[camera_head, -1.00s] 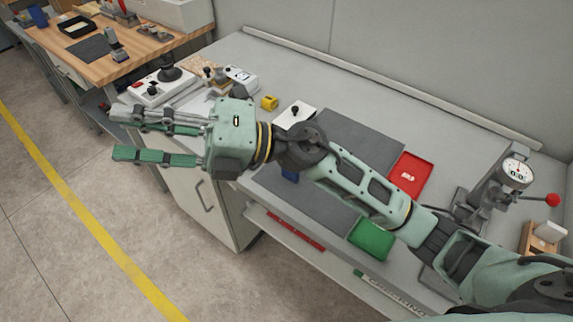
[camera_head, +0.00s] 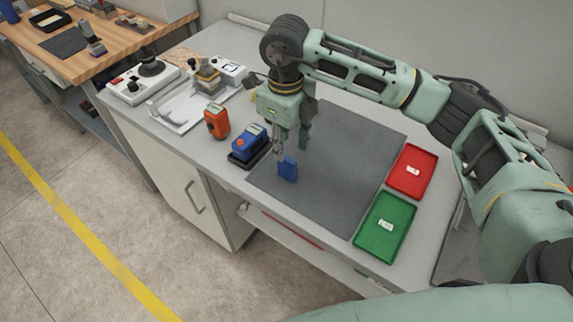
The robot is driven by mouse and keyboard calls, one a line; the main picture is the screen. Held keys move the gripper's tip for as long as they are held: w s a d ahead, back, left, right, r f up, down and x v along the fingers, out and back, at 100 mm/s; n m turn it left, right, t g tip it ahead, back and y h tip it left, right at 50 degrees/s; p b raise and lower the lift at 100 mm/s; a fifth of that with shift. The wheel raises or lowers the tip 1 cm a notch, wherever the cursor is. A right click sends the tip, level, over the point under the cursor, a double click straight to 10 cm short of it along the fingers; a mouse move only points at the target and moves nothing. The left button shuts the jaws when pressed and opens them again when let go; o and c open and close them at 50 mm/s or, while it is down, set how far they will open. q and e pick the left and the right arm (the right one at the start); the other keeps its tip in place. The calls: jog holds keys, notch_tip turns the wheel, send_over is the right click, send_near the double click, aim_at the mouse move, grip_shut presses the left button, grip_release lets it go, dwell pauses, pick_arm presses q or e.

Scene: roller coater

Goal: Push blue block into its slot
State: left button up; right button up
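A small blue block (camera_head: 288,168) stands on the grey mat (camera_head: 340,165), near its left edge. My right gripper (camera_head: 291,152) points down just above and beside the block. Its fingers are apart, with one fingertip close to the block's upper left; I cannot tell whether it touches. A blue device (camera_head: 247,141) sits in a black holder just left of the mat. No slot for the block can be made out clearly. My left gripper is not in view.
An orange handheld device (camera_head: 216,121) stands left of the blue device. A red tray (camera_head: 427,165) and a green tray (camera_head: 369,236) with white labels lie to the right. A control box with a black knob (camera_head: 149,69) is at the far left. The mat's middle is clear.

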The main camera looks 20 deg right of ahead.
aim_at(287, 159)
notch_tip(287, 159, down, 4)
jog(key=shift+s+d+r+p, duration=0.1)
jog(key=shift+r+p, duration=0.05)
jog(key=shift+p, duration=0.75)
jog(key=shift+f, duration=0.45)
grip_shut()
